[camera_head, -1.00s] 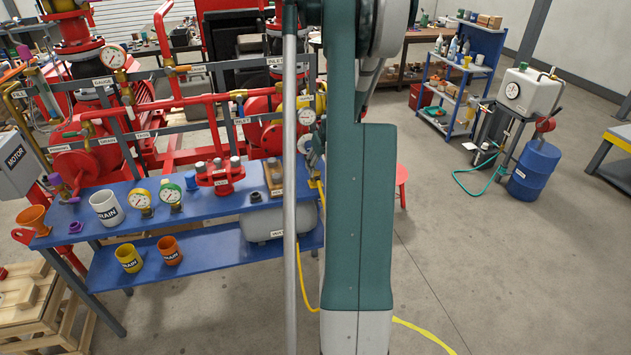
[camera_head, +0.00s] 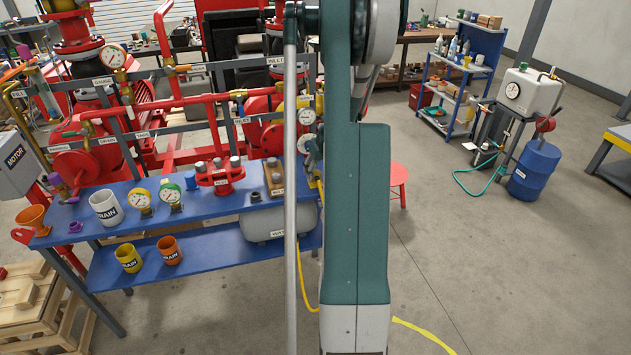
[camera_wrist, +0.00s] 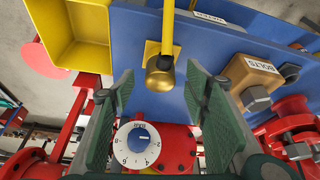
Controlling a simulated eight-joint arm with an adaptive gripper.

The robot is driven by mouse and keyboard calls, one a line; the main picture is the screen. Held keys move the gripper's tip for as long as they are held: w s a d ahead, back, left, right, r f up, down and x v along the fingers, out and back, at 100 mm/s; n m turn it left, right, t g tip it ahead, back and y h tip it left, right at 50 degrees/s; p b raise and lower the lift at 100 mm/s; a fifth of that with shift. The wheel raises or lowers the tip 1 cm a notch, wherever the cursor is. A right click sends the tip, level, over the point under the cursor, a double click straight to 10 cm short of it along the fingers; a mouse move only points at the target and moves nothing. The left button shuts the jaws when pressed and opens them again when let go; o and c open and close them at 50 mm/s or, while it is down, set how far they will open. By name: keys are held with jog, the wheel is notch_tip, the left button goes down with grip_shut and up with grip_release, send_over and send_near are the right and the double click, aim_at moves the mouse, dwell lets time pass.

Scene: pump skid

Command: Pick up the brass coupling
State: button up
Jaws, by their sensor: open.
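A brass coupling (camera_wrist: 160,80) with a rounded end shows in the wrist view, on the end of a yellow hose (camera_wrist: 168,25). It lies over a small yellow square plate on the blue bench top (camera_wrist: 125,45). My gripper (camera_wrist: 160,88) is open and empty, one green padded finger on each side of the picture. The coupling appears between and beyond the fingertips; neither finger visibly touches it. The yellow hose (camera_head: 309,290) hangs there from the bench's right end to the floor.
A wooden block labelled BOLTS (camera_wrist: 249,75) with bolts stands right of the coupling. A yellow bin (camera_wrist: 70,30) is at upper left. A white dial (camera_wrist: 137,144) and red flanged parts (camera_wrist: 178,150) lie below. Gauges and a white mug (camera_head: 105,208) stand farther left on the bench.

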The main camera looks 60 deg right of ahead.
aim_at(316, 172)
jog(key=shift+x, duration=1.4)
jog(key=c, duration=1)
jog(key=shift+r, duration=0.15)
jog(key=shift+c, duration=0.2)
notch_tip(316, 172, up, 10)
jog(key=shift+f+p, duration=0.15)
jog(key=shift+p, duration=0.15)
jog(key=shift+w, duration=0.1)
